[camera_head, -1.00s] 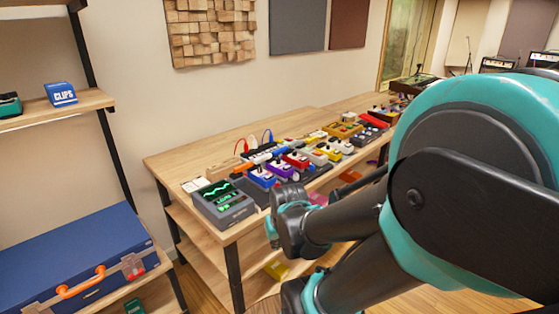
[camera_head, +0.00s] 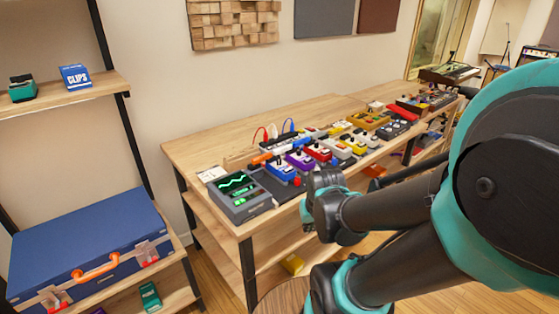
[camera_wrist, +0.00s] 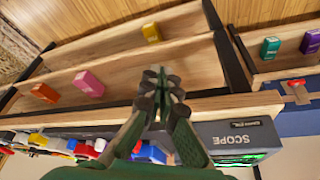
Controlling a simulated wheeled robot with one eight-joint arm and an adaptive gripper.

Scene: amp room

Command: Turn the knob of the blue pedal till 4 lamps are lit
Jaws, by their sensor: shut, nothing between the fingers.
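The blue pedal (camera_head: 283,173) sits in the front row on the bench, just right of the grey scope box and left of a purple pedal. In the wrist view the blue pedal (camera_wrist: 152,151) is partly hidden behind my fingers. Its knob and lamps are too small to make out. My gripper (camera_head: 324,180) is in front of the bench's front edge, right of the blue pedal and apart from it. In the wrist view my gripper (camera_wrist: 163,78) has its fingertips together, empty, over the lower shelves.
The scope box (camera_head: 238,197) with green traces stands at the bench's near left end. Purple (camera_head: 300,161) and red (camera_head: 318,152) pedals and several others crowd the bench to the right. A blue case (camera_head: 90,240) lies on the left shelf. The bench's back left (camera_head: 215,145) is clear.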

